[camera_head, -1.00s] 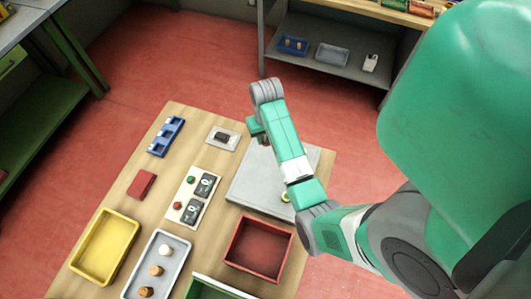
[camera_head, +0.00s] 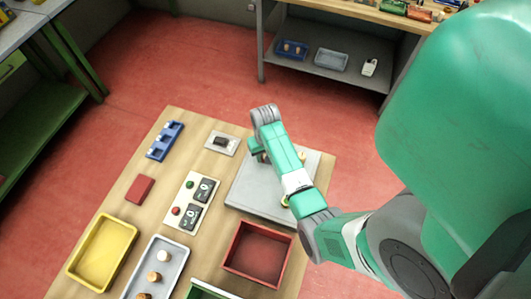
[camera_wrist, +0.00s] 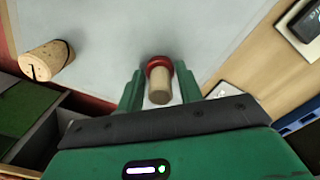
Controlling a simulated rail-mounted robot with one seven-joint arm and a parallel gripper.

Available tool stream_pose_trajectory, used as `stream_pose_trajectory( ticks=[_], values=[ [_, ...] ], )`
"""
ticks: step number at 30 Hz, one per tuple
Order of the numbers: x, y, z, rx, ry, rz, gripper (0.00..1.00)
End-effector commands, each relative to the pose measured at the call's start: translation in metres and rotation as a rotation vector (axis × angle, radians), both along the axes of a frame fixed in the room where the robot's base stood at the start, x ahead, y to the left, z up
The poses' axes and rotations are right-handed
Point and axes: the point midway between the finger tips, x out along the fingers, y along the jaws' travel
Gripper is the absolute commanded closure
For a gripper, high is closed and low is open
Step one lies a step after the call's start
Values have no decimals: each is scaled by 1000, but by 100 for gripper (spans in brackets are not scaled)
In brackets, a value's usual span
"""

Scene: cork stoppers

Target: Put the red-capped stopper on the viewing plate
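The red-capped stopper (camera_wrist: 159,85), a cork body with a red cap, is on the pale grey slab (camera_wrist: 100,25) in the wrist view. It is between the two fingers of my gripper (camera_wrist: 159,88), with what look like narrow gaps on both sides, so my gripper looks open around it. I cannot tell whether it stands or lies. In the head view my gripper (camera_head: 258,156) is low over the grey slab (camera_head: 245,190), and my arm hides most of the stopper. I cannot tell surely which surface is the viewing plate.
A plain cork (camera_wrist: 46,61) with a dark line is left of my gripper. A small plate with a dark block (camera_head: 222,142), a dial panel (camera_head: 192,203), a blue rack (camera_head: 165,141), a red tray (camera_head: 258,250), a yellow tray (camera_head: 103,252) and a grey cork tray (camera_head: 157,268) share the table.

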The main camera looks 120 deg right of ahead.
Motion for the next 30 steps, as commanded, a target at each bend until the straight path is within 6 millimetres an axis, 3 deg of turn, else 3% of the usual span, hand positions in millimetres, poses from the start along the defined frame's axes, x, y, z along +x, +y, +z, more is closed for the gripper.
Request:
stream_pose_trajectory(
  ticks=[2,12,24,30],
  values=[
    [0,0,1,0,0,0,48],
    [0,0,7,-1,0,-1,47],
    [0,-1,100,-4,0,-1,47],
    [0,-1,122,-1,0,0,47]
  ],
)
